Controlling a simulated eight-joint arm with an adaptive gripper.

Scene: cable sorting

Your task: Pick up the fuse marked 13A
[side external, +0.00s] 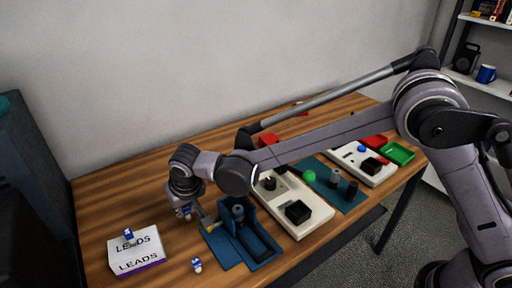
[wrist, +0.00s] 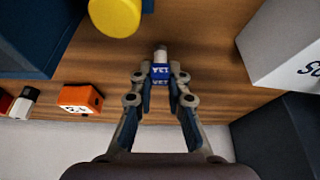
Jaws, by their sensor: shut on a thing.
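My gripper (wrist: 161,88) is in the middle of the wrist view, its two fingers closed on the sides of a small fuse (wrist: 161,71). The fuse has a blue band with white lettering, upside down in this view, that looks like 13A, and a pale metal end pointing away. In the side view my gripper (side external: 186,212) is low over the table, left of the blue holder, with a blue-and-white fuse at its tips. Another such fuse (side external: 197,265) stands near the front edge, and one (side external: 128,234) is on the LEADS box; their markings are too small to read.
The white LEADS box (side external: 137,256) is at the front left; a white box corner (wrist: 285,50) shows in the wrist view. A blue holder (side external: 248,235) and white panels (side external: 315,218) lie to the right. An orange block (wrist: 80,98) and yellow cylinder (wrist: 115,14) are near my fingers.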

